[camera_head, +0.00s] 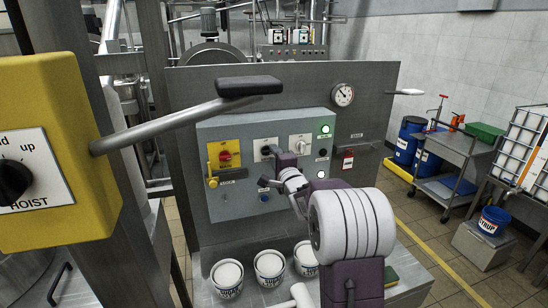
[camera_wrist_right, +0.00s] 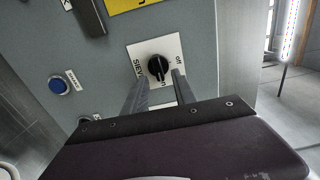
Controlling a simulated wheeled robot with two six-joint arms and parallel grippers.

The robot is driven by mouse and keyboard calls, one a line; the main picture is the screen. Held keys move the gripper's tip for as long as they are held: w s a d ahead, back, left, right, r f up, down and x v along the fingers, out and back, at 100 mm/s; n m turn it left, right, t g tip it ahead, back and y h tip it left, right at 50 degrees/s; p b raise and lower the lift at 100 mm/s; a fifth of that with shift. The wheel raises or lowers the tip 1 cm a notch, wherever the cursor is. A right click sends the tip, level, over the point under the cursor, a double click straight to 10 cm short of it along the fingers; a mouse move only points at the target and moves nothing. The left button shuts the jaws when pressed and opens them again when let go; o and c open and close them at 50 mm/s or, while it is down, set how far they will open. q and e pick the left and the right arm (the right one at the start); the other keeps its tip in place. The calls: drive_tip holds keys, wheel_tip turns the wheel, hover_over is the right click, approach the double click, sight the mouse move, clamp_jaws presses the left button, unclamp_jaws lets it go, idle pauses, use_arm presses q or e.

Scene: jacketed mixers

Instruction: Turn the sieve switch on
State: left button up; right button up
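The sieve switch (camera_wrist_right: 157,67) is a black rotary knob on a white plate marked SIEVE, with "off" at the plate's right and "on" at its lower edge in the right wrist view. The knob's bar looks roughly upright there, its lower end near "on". In the head view the switch plate (camera_head: 265,146) shows on the grey control panel, partly covered by my right gripper (camera_head: 276,163). In the wrist view my right gripper (camera_wrist_right: 163,82) is open, its two fingers apart just below the knob with nothing between them; contact cannot be told. My left gripper is not in view.
The panel also has a red-and-yellow switch (camera_head: 224,154), another white-plated switch (camera_head: 300,143), a lit green lamp (camera_head: 325,129) and a blue button (camera_wrist_right: 58,85). A black-gripped lever (camera_head: 248,86) crosses at upper left. White tubs (camera_head: 227,277) stand below the panel.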

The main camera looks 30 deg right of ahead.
drive_tip(key=b+v, duration=0.2)
drive_tip(key=v, duration=0.6)
drive_tip(key=shift+s, duration=0.15)
